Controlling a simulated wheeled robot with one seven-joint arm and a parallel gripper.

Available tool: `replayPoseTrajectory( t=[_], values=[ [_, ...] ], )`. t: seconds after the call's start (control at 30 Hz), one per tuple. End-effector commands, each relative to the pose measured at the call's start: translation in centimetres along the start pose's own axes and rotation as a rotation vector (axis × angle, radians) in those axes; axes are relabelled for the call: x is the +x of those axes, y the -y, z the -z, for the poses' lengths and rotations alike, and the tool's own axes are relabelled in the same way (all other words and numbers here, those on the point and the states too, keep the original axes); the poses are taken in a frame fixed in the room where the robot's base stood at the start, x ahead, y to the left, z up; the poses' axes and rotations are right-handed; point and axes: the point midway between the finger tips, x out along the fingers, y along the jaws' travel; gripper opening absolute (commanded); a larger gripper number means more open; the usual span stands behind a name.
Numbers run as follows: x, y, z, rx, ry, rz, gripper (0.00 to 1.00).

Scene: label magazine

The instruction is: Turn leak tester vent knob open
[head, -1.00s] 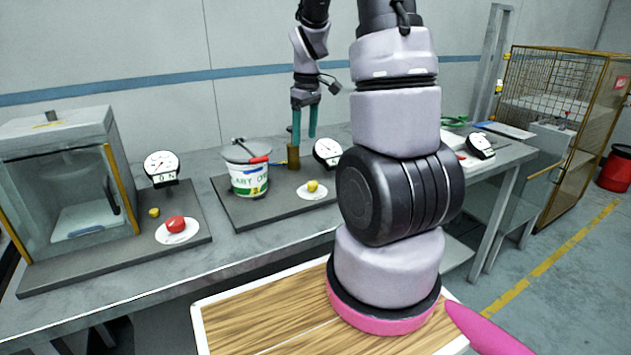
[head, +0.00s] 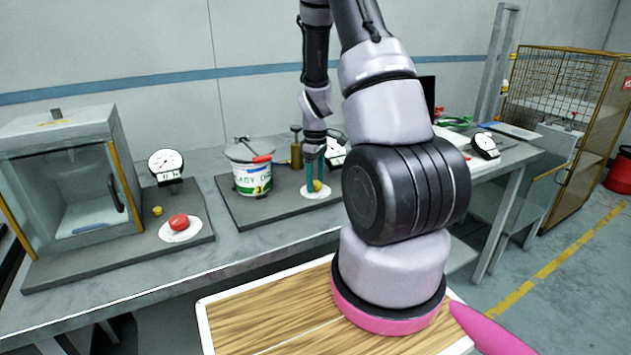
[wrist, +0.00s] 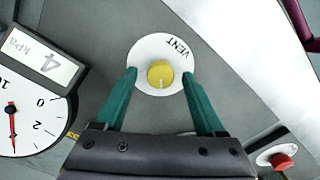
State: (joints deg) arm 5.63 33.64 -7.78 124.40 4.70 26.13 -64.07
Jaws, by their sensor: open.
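The yellow vent knob (wrist: 160,75) sits on a round white plate (wrist: 146,48) lettered VENT, with a pale line on its face pointing towards the gripper. My gripper (wrist: 160,78) is open, with one green finger on each side of the knob and a gap on both sides. In the head view my gripper (head: 317,187) points down over the knob (head: 318,186), which shows partly between the fingers. A dial gauge (wrist: 25,120) with a display reading 4 kPa is at the left of the wrist view. Its needle is red.
A white bucket (head: 252,180) stands on the same dark base, left of my gripper, with a brass cylinder (head: 296,152) behind. A clear-fronted chamber (head: 70,190), another gauge (head: 166,163) and a red button (head: 179,222) are further left. A red knob (wrist: 281,161) shows at the wrist view's lower right.

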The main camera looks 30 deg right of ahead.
Motion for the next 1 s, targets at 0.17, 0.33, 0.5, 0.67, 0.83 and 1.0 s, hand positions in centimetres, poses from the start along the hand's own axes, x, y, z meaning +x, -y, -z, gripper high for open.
replayPoseTrajectory(
  t=[0.17,0.33,0.5,0.67,0.83,1.0],
  values=[
    [0.61,0.01,-0.02,-0.001,0.001,0.000,0.72],
    [0.59,0.01,-0.02,-0.001,0.000,0.000,0.72],
    [0.57,0.02,-0.02,0.000,0.000,0.000,0.14],
    [0.56,0.01,-0.02,0.000,0.000,0.000,0.00],
    [0.55,0.00,-0.01,0.021,0.000,0.000,0.00],
    [0.54,-0.01,-0.01,0.088,0.000,0.000,0.00]
  ],
)
